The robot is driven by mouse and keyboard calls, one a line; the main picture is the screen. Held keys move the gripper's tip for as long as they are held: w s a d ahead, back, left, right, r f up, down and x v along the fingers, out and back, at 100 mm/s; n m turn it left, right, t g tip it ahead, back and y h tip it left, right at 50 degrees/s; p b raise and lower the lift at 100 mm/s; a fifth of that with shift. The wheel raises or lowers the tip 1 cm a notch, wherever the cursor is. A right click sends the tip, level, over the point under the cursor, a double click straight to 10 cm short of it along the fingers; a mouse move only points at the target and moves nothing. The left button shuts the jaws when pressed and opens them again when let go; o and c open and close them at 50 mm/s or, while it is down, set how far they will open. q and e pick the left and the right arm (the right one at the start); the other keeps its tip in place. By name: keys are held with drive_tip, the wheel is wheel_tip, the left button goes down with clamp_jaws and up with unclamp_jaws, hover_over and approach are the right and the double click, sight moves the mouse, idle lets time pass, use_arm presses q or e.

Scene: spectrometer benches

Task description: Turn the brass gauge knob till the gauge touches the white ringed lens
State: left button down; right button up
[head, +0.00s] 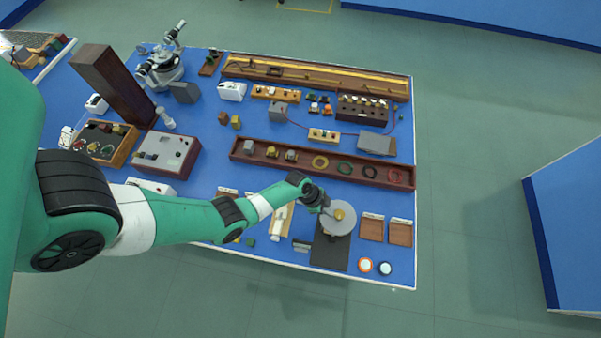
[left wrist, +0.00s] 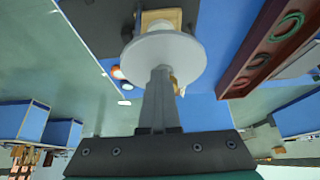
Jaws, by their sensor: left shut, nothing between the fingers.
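A round pale grey disc (head: 340,220) with a small brass-coloured spot in its middle stands over a dark base plate (head: 328,254) near the bench's front edge. My left gripper (head: 323,208) is shut and empty at the disc's left side. In the left wrist view its fingertips (left wrist: 161,70) overlap the disc (left wrist: 178,52); contact is unclear. A small brass-coloured piece (left wrist: 174,82) shows beside the fingers; I cannot tell whether it is the knob. An orange-ringed lens (head: 365,265) and a pale lens with a dark rim (head: 385,268) lie right of the base. The gauge tip is hidden.
Two brown trays (head: 372,229) stand right of the disc. A long dark red rack (head: 290,166) with coloured rings lies behind it. A white cylinder (head: 280,221) lies to the left, near my forearm. Bare blue bench shows between the rack and the trays.

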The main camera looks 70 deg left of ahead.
use_arm(q)
drive_tip(key=shift+w+a+r, duration=0.2)
drive_tip(key=shift+w+a, duration=0.2)
drive_tip(key=shift+w, duration=0.15)
idle(0.4)
drive_tip(key=shift+s+a+r, duration=0.1)
drive_tip(key=shift+s+a, duration=0.05)
drive_tip(key=shift+s, duration=0.05)
idle(0.3)
drive_tip(key=r+p, duration=0.2)
drive_tip(key=p, duration=0.1)
drive_tip(key=r+p, duration=0.3)
drive_tip(key=shift+s+r, duration=0.2)
drive_tip(key=shift+r, duration=0.1)
